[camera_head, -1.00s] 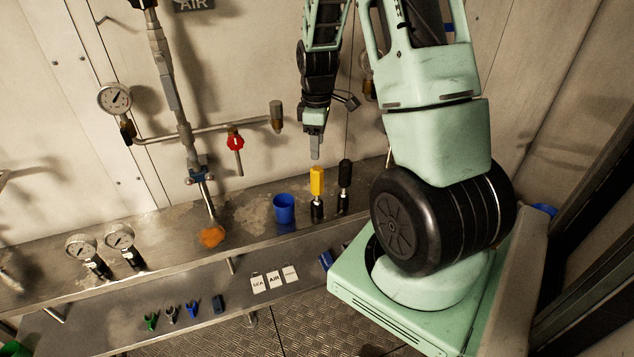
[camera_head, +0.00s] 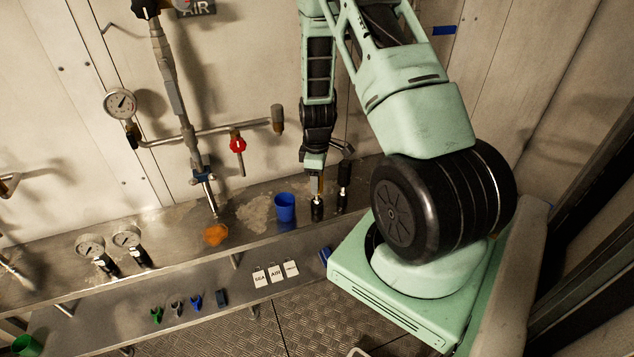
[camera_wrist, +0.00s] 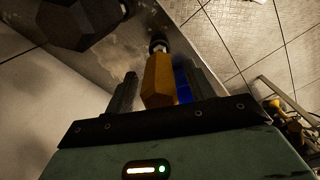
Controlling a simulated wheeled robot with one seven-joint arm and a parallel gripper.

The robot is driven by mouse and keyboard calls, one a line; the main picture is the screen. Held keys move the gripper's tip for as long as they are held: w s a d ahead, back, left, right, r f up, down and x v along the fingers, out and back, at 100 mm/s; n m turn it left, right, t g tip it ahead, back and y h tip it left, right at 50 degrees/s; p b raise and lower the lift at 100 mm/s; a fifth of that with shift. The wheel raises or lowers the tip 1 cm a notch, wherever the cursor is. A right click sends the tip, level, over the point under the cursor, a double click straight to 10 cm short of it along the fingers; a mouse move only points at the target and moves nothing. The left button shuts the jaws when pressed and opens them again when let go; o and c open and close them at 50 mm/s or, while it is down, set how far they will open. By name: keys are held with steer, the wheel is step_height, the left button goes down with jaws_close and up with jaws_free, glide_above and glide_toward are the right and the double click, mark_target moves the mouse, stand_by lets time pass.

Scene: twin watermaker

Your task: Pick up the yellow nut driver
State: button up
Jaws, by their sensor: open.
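The yellow nut driver stands upright on the upper steel shelf, handle up. In the head view my gripper (camera_head: 316,180) covers most of its yellow handle, and its black lower part (camera_head: 317,210) shows below. In the wrist view the yellow handle (camera_wrist: 160,80) lies between my two open fingers (camera_wrist: 158,92), nearer the right one. I cannot tell whether a finger touches it. A similar black driver (camera_head: 344,178) stands just to the right, and a dark handle shows large at the upper left of the wrist view (camera_wrist: 82,22).
An orange lump (camera_head: 215,235) and gauges (camera_head: 91,247) are farther left. Pipes with a red valve (camera_head: 238,145) run along the wall.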

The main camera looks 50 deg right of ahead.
steer(key=shift+f, duration=0.15)
steer(key=c, duration=1)
steer(key=shift+r+b, duration=1.25)
steer(key=shift+r, duration=3.8)
steer(key=shift+o, duration=0.6)
jaws_close()
